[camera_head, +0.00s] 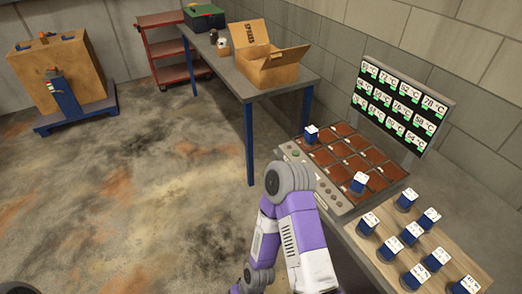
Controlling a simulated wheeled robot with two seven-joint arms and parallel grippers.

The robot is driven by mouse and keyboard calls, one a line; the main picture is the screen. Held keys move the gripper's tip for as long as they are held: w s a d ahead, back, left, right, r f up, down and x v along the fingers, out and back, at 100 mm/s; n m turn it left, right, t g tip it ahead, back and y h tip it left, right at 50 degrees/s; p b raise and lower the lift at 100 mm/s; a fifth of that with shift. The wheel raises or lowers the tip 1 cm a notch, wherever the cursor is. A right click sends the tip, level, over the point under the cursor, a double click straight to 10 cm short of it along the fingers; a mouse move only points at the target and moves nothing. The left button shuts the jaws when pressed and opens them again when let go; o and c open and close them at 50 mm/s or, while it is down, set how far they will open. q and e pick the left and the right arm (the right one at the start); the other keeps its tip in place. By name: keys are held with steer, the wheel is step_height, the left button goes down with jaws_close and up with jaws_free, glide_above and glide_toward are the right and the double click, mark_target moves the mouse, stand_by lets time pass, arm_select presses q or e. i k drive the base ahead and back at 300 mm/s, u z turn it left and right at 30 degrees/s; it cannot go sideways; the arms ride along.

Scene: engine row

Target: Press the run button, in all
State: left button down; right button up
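A test console (333,207) with a grid of brown square plates (344,174) stands on the bench at right. Its light front strip carries small round buttons, with a greenish one (296,153) near its left end; labels are too small to read, so I cannot tell which is the run button. Two blue blocks with white tops sit on the grid, one at the far left corner (311,135) and one at the near side (358,184). A purple arm of mine rises in front of the console and hides part of its front. Neither gripper is in view.
A display (402,105) behind the console shows several temperature readings with green marks. Several blue blocks with white tops stand on a wooden board (447,262) at right. An open cardboard box (267,72) sits on the back table.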

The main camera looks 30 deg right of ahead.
mark_target(295, 152)
steer(key=z, duration=0.05)
steer(key=i, duration=0.95)
steer(key=z, duration=2.4)
